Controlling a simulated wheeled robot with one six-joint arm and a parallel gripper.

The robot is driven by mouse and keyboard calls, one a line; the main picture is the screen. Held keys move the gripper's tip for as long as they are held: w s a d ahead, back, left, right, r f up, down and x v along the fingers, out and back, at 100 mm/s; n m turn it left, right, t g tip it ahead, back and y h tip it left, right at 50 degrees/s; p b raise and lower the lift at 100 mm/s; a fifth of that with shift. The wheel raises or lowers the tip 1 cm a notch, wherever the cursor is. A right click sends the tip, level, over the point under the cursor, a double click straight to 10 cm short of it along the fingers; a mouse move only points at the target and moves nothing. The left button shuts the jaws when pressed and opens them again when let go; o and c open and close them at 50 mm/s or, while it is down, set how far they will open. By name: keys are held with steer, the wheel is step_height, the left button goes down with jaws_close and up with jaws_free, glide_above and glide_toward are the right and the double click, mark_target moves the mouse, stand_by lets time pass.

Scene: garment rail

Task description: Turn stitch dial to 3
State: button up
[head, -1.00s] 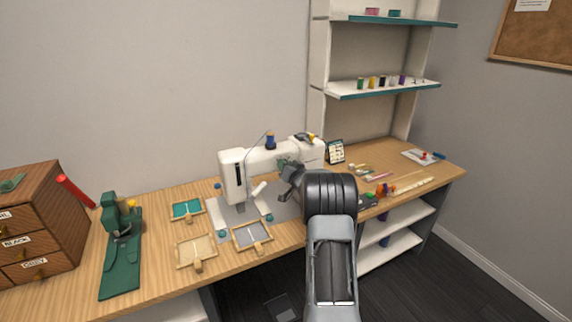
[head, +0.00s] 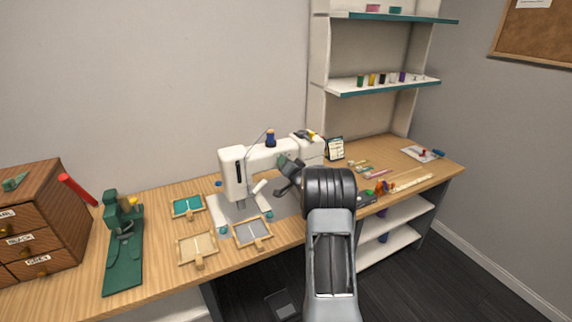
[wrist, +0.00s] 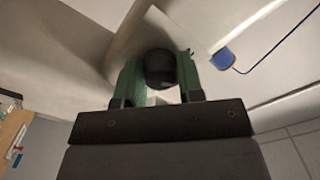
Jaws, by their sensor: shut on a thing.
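The white sewing machine (head: 232,176) stands on the wooden table in the head view. My gripper (head: 284,163) is at the front of its body, and my arm hides part of the machine's right side. In the wrist view, my gripper (wrist: 158,82) has its two green fingers on either side of a round dark dial (wrist: 160,66) on the white machine body. The fingers are shut on the dial. Its numbers and pointer cannot be made out.
Wooden frames (head: 197,248) lie in front of the machine. A green device (head: 122,250) and a brown drawer cabinet (head: 40,225) stand at the left. A small card stand (head: 334,149) and loose sewing items are at the right. Wall shelves (head: 385,86) rise behind.

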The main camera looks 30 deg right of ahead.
steer(key=o, duration=0.9)
steer(key=s, duration=0.4)
steer(key=s+a+b, duration=0.1)
steer(key=s, duration=0.4)
steer(key=s+a+b, duration=0.1)
steer(key=s, duration=0.3)
steer(key=shift+s, duration=0.35)
